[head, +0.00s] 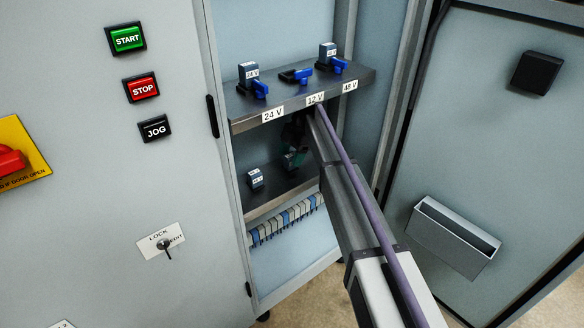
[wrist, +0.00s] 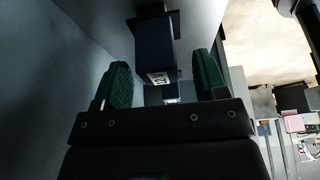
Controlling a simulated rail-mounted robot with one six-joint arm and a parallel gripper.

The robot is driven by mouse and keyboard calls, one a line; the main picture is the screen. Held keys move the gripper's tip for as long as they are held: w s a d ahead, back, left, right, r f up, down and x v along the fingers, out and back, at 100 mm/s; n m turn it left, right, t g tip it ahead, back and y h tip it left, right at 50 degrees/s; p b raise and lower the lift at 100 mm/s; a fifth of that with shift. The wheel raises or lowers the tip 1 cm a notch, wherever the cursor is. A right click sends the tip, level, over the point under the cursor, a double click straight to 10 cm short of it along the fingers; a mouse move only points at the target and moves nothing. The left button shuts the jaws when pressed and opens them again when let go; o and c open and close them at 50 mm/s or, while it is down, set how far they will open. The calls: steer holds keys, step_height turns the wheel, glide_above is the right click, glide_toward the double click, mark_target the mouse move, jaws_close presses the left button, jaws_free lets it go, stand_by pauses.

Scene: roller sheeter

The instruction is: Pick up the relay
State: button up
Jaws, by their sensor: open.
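My gripper (wrist: 164,82) is open, with its green pads standing to either side of a dark blue relay (wrist: 155,45) in the wrist view. That relay has a white label whose text I cannot read surely. A second, smaller-looking blue block with a label (wrist: 171,94) shows beyond it between the pads. In the head view my gripper (head: 294,157) is dim, under the upper shelf and over the lower one, partly hidden by my arm. A dark relay with white labels (head: 255,178) sits on the lower shelf, left of the gripper. I cannot tell whether the pads touch anything.
The upper metal shelf (head: 245,112) carries a 24 V relay (head: 248,72) and a 48 V relay (head: 327,51), with blue levers in front. The 12 V place shows only a blue lever (head: 296,76). A terminal row (head: 285,220) lies below. The open door (head: 500,130) stands right.

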steer(key=b+x, duration=0.1)
steer(key=x, duration=0.2)
steer(key=shift+r, duration=0.2)
steer(key=shift+c, duration=0.4)
steer(key=shift+d, duration=0.1)
steer(key=c, duration=1)
steer(key=shift+o, duration=0.2)
step_height(320, 180, up, 4)
steer(key=p, duration=0.4)
steer(key=shift+w, duration=0.1)
steer(key=s+d+r+p, duration=0.2)
steer(key=s+d, duration=0.9)
steer(key=s, duration=0.2)
steer(key=shift+s+d+r, duration=0.25)
steer(key=shift+s+d, duration=0.05)
steer(key=shift+d, duration=0.1)
